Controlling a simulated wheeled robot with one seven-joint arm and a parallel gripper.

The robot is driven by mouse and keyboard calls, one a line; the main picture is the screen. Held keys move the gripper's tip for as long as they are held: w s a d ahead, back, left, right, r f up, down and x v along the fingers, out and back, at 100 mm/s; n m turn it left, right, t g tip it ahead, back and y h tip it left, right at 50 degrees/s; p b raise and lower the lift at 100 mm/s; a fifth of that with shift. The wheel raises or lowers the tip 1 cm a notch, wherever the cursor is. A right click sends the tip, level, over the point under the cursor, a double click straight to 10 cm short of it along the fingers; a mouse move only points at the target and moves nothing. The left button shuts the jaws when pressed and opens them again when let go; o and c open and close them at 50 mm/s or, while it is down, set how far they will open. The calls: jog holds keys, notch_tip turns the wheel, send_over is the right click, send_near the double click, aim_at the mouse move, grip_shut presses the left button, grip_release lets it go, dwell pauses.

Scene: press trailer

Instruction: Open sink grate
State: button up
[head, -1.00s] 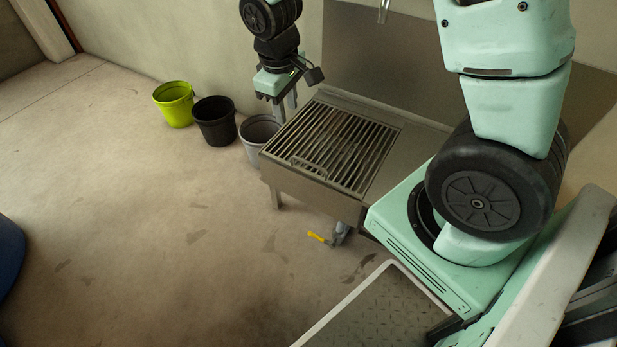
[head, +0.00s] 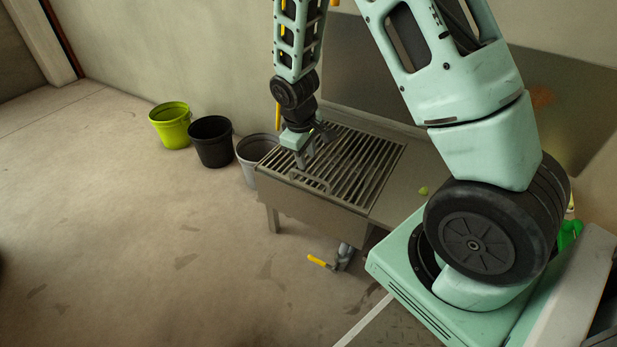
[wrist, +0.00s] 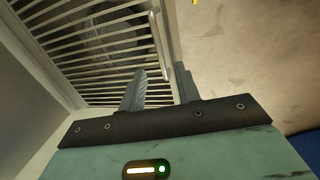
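The sink grate (head: 355,165) is a slatted metal panel lying flat and closed on the steel sink (head: 320,199). Its bar handle (head: 309,181) stands at the front left edge. My gripper (head: 303,162) points down over the left part of the grate, just behind the handle. The grate's slats (wrist: 95,45) show at the upper left there, and a bar-like edge runs just beyond the fingertips. I cannot tell whether the fingertips touch the grate.
A lime bucket (head: 170,126), a black bucket (head: 212,141) and a grey bucket (head: 251,151) stand on the floor left of the sink. A yellow-handled valve (head: 325,263) sits below it. A small green thing (head: 423,190) lies on the counter. The floor in front is clear.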

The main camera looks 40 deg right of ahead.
aim_at(309, 177)
jog(key=f, duration=0.2)
jog(key=d+f+b, duration=0.1)
jog(key=f, duration=0.1)
jog(key=f+b, duration=0.1)
jog(key=f, duration=0.1)
jog(key=shift+w+d+f, duration=0.15)
jog(key=shift+w+f, duration=0.1)
jog(key=shift+f, duration=0.15)
grip_shut()
